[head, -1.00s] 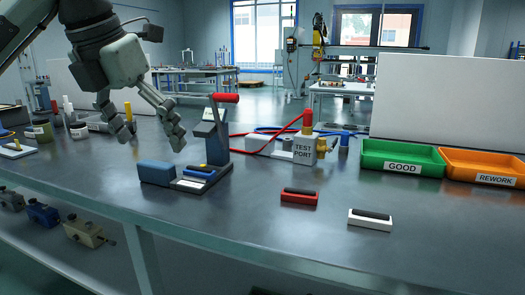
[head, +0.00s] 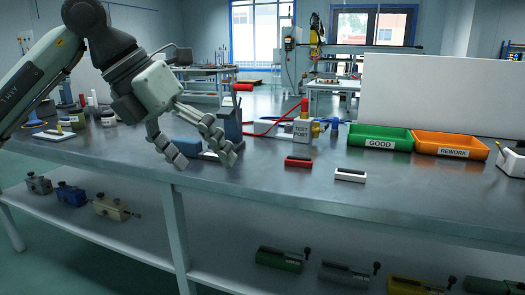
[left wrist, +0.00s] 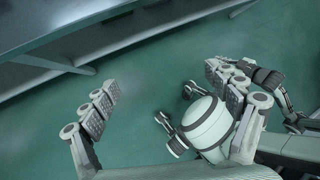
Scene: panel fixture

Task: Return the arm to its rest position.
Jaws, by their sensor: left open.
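My left gripper (head: 204,160) is open and empty in the head view, with its fingers spread and pointing down to the right. My right gripper does not show in the head view.
The bench (head: 330,196) carries a red block (head: 299,162), a white block (head: 350,176), the test port (head: 302,130), a green GOOD tray (head: 380,146) and an orange REWORK tray (head: 450,154). Several coloured devices lie on the lower shelf (head: 215,262). Floor in front is clear.

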